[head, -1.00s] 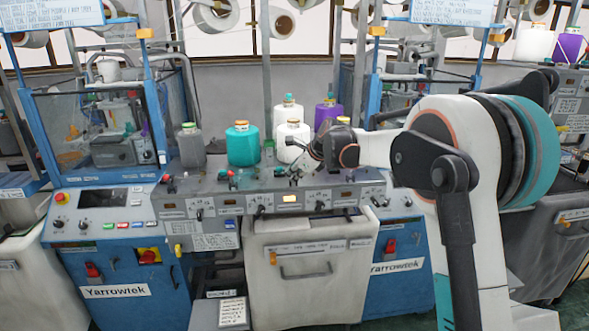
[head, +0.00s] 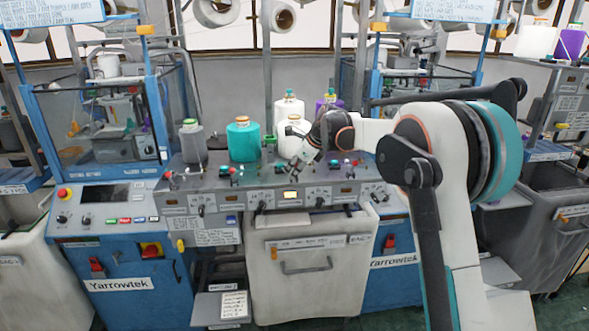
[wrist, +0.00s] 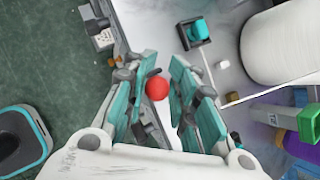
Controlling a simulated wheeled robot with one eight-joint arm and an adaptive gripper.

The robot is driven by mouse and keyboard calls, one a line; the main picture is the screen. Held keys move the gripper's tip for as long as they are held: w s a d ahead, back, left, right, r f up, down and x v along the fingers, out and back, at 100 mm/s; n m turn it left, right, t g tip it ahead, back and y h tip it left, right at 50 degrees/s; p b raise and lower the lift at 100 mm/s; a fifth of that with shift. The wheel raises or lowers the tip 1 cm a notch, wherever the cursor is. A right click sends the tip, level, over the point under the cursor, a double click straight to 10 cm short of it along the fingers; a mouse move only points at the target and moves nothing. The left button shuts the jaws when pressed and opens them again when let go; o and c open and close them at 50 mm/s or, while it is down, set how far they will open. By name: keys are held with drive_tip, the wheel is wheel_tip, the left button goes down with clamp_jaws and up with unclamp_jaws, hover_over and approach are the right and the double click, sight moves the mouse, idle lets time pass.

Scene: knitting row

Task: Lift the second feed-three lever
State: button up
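The knob looks closer to the left finger. I cannot tell whether it touches or how deep it sits between the fingers. In the head view my gripper hides this part of the panel. Black levers (head: 261,207) line the panel front. Which is the second feed-three lever cannot be read.
A teal cone (head: 243,140) and a grey cone (head: 192,143) stand behind the panel. A lit yellow-white window (head: 290,195) is below my gripper.

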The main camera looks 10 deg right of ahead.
idle(0.3)
drive_tip(key=v, duration=1.2)
drive_tip(key=shift+f, duration=0.15)
drive_tip(key=c, duration=0.6)
drive_tip(key=shift+a+f+n, duration=0.15)
drive_tip(key=shift+f+n, duration=0.2)
drive_tip(key=shift+n, duration=0.05)
clamp_jaws()
drive_tip(key=s+d+f+n+t+y+b, duration=0.35)
drive_tip(key=s+f+n+t+b, duration=0.2)
drive_tip(key=s+n+t, duration=0.55)
drive_tip(key=w+a+f+m+h+b, duration=0.1)
drive_tip(key=w+a, duration=0.3)
drive_tip(key=w, duration=0.7)
drive_tip(key=shift+w+a+f+g, duration=0.2)
drive_tip(key=shift+a+f+g, duration=0.1)
drive_tip(key=shift+f+g, duration=0.1)
